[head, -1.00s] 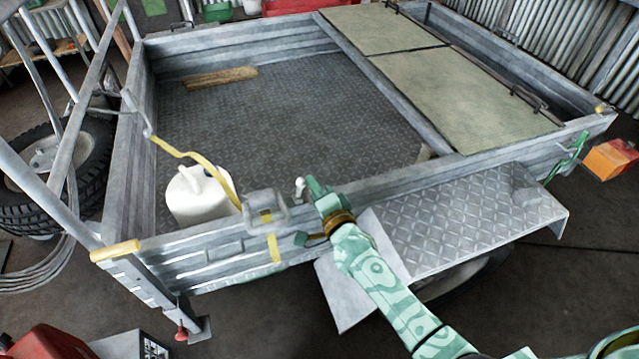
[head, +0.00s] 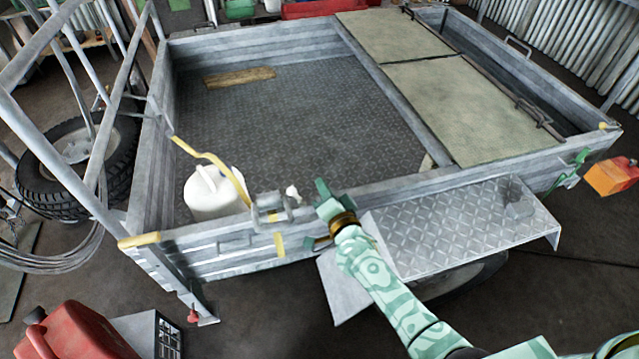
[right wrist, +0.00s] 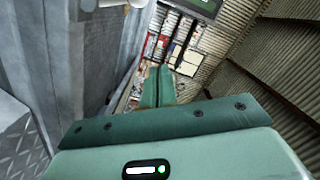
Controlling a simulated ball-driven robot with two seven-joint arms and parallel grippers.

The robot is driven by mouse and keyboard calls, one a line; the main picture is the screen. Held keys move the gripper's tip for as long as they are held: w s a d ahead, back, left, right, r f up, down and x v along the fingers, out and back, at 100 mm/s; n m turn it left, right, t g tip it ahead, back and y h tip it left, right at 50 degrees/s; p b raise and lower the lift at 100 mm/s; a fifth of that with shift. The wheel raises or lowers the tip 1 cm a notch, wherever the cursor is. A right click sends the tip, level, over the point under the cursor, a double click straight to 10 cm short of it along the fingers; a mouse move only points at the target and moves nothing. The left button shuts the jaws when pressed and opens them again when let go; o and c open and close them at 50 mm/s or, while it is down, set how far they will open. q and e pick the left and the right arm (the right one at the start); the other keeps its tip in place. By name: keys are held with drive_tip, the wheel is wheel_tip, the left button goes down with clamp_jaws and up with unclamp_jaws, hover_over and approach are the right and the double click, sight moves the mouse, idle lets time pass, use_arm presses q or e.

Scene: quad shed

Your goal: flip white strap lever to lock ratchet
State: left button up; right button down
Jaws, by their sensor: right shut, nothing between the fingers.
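The grey ratchet (head: 268,206) sits on the top edge of the trailer's near side wall, with a yellow strap (head: 212,160) running to it. The small white lever end (head: 292,192) stands up at the ratchet's right side. My right gripper (head: 322,189) is just right of the white lever end, with a small gap seen from the head; it is shut and empty. In the right wrist view the shut fingers (right wrist: 157,88) point away, and a pale white piece (right wrist: 110,3), perhaps the lever, is cut off at the top edge. My left gripper is not in view.
A white jug (head: 205,195) stands inside the trailer bed behind the ratchet. A diamond-plate fender (head: 450,235) lies beside my right forearm. A red fuel can (head: 70,330) is at lower left. The bed floor (head: 300,120) is mostly clear.

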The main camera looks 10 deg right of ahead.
drive_tip(key=s+p, duration=0.1)
drive_tip(key=s, duration=0.7)
drive_tip(key=shift+r+p, duration=0.2)
drive_tip(key=shift+p, duration=0.15)
drive_tip(key=shift+d, duration=0.1)
